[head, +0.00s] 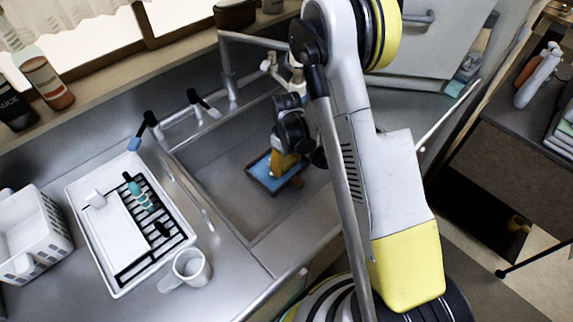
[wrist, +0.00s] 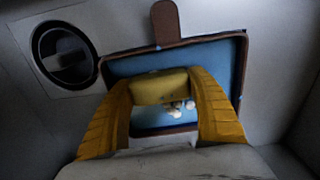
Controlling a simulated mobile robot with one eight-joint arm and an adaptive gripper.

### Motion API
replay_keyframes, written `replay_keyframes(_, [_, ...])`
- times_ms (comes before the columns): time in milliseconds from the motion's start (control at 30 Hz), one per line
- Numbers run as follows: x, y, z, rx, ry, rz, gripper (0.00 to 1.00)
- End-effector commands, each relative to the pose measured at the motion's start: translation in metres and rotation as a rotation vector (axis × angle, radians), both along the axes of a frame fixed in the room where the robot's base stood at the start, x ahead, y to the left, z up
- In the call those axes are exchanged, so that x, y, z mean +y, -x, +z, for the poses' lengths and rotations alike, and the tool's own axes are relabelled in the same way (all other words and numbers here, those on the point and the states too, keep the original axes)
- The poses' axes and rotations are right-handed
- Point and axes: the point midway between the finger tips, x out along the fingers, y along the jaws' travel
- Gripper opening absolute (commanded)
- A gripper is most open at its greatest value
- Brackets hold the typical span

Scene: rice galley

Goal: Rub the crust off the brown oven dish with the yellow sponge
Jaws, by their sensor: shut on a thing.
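The brown oven dish (head: 262,181) lies in the sink with a blue inside. In the wrist view the dish (wrist: 205,52) shows its brown rim and a handle tab at the top. The yellow sponge (wrist: 160,87) is between the ribbed fingers of my gripper (wrist: 164,95), which is shut on it. My gripper (head: 286,165) is over the dish in the head view, where the sponge is hard to make out. Pale crust bits (wrist: 178,108) show on the dish's inside, just below the sponge. I cannot tell whether the sponge touches the dish.
The sink (head: 225,165) has a round drain (wrist: 65,54) beside the dish. Taps (head: 203,104) stand at its back edge. A drying rack (head: 130,225), a white mug (head: 192,267) and a white basket (head: 30,232) are on the counter to the left.

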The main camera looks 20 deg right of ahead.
Motion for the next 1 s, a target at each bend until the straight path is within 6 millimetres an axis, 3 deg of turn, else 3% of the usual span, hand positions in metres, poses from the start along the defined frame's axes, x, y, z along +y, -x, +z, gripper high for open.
replay_keyframes(1000, [0.0000, 0.0000, -0.0081, 0.000, 0.000, 0.000, 0.24])
